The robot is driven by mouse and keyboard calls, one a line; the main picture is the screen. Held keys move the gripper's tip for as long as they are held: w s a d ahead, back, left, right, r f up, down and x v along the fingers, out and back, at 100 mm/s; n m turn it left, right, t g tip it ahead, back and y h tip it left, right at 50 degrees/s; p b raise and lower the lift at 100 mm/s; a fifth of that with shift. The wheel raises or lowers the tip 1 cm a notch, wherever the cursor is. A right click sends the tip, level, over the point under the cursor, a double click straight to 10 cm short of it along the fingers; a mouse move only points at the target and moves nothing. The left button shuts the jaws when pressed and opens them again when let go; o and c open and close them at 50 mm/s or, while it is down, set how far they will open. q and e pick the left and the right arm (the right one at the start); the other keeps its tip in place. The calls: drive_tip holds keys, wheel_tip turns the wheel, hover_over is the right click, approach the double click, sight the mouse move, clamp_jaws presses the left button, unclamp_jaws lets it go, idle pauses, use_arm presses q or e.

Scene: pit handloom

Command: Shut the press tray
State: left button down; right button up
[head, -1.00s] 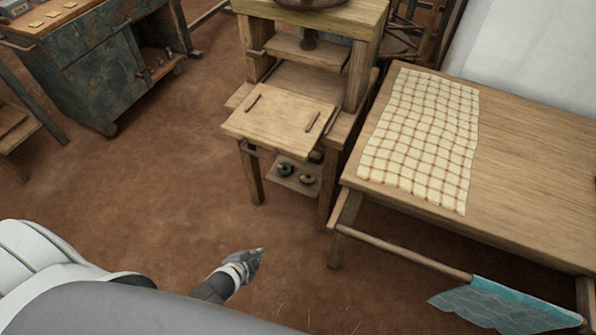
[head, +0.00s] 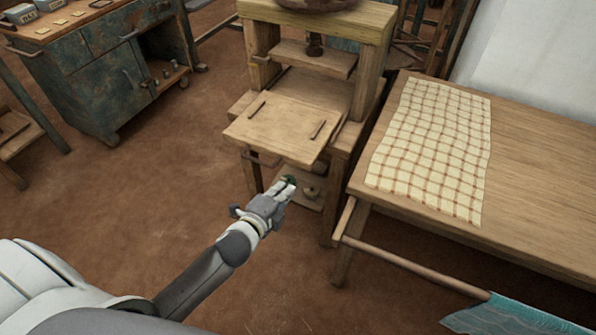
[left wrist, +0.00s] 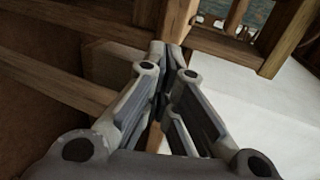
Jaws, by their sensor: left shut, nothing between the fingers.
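The press tray (head: 284,125) is a flat wooden board with two dark strips on top. It sticks out toward me from the wooden press (head: 317,60), below the press plate (head: 313,58). A bar handle (head: 262,160) shows under its front edge. My left gripper (head: 289,183) is shut and empty, in front of and below the tray's front edge in the head view. I cannot tell if it touches anything. In the left wrist view the closed fingers (left wrist: 165,60) point toward wooden beams. My right gripper is not in view.
A wooden table (head: 540,190) with a checked cloth (head: 430,150) stands close on the right. A teal cloth (head: 515,315) hangs from its rail. A worn blue-green cabinet (head: 105,85) is at the far left. The earthen floor between is clear.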

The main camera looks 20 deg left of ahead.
sight(303, 167)
use_arm(q)
drive_tip(key=x, duration=0.6)
drive_tip(key=r+x, duration=0.1)
drive_tip(key=x, duration=0.1)
drive_tip(key=shift+w+f, duration=0.15)
drive_tip(key=shift+w, duration=0.4)
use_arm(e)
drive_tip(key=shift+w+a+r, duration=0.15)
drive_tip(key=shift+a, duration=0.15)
